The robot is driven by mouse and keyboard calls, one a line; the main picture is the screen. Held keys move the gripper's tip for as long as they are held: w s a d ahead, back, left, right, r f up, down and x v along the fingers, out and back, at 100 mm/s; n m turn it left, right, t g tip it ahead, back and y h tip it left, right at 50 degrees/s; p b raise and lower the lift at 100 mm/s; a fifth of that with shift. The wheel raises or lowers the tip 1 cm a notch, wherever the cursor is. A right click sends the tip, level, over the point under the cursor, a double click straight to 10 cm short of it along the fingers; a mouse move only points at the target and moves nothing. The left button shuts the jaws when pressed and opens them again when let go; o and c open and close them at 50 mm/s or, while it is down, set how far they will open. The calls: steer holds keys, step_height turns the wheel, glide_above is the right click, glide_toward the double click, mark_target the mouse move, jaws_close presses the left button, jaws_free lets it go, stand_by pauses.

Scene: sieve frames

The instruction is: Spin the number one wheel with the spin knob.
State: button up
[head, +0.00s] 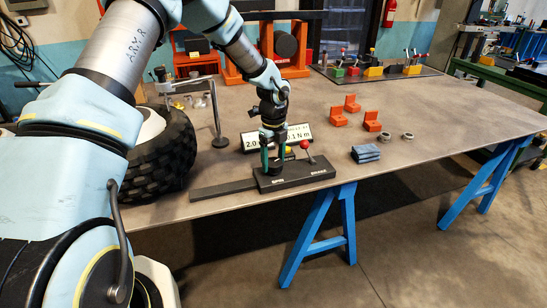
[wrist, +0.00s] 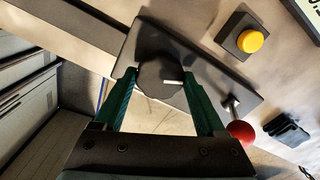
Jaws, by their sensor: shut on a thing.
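The black control box (head: 296,178) sits at the table's near edge, with labels that seem to read SPIN and BRAKE. The spin knob (wrist: 158,84), dark and round with a white mark, stands on its SPIN side. My gripper (wrist: 160,78) points down over it, its green fingers shut on the knob from both sides; in the head view my gripper (head: 276,163) hides most of the knob. A wheel with a black knobby tyre (head: 172,160) and pale rim stands at the left, partly behind my arm. No number shows on it.
A red-ball lever (wrist: 240,130) rises from the box's BRAKE side, close to one finger. A yellow button (wrist: 250,40) is behind the box. A number display (head: 299,135), a blue folded cloth (head: 365,153) and orange blocks (head: 352,104) are on the table (head: 440,130). The right front is clear.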

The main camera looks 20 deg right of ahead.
mark_target(273, 162)
steer(key=shift+m, duration=0.5)
steer(key=o, duration=1.3)
step_height(273, 162, up, 11)
steer(key=shift+f+b, duration=0.1)
steer(key=shift+b, duration=1)
